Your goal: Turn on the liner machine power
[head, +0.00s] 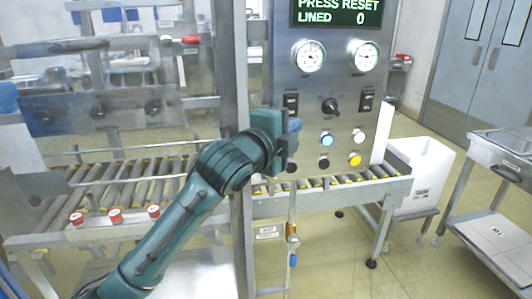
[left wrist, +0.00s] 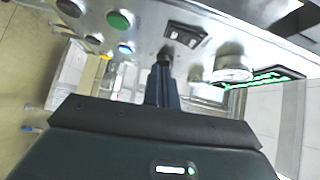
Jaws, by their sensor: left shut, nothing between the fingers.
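The liner machine's grey control panel (head: 310,85) stands in the middle of the head view, with a lit display (head: 338,12) reading "PRESS RESET" and "LINED 0". A left rocker switch (head: 291,103), a black rotary knob (head: 330,105) and a right rocker switch (head: 367,100) sit below two gauges. My left gripper (head: 293,126) is shut and empty, just below the left rocker switch, hiding part of the panel. In the left wrist view its fingers (left wrist: 163,85) point at the panel near a rocker switch (left wrist: 187,34); contact is unclear. My right gripper is out of view.
Blue, white and yellow buttons (head: 355,159) sit low on the panel; a green button (left wrist: 120,20) shows in the left wrist view. A roller conveyor (head: 345,183) runs below. A white bin (head: 422,170) and a metal cart (head: 500,215) stand right, with floor between.

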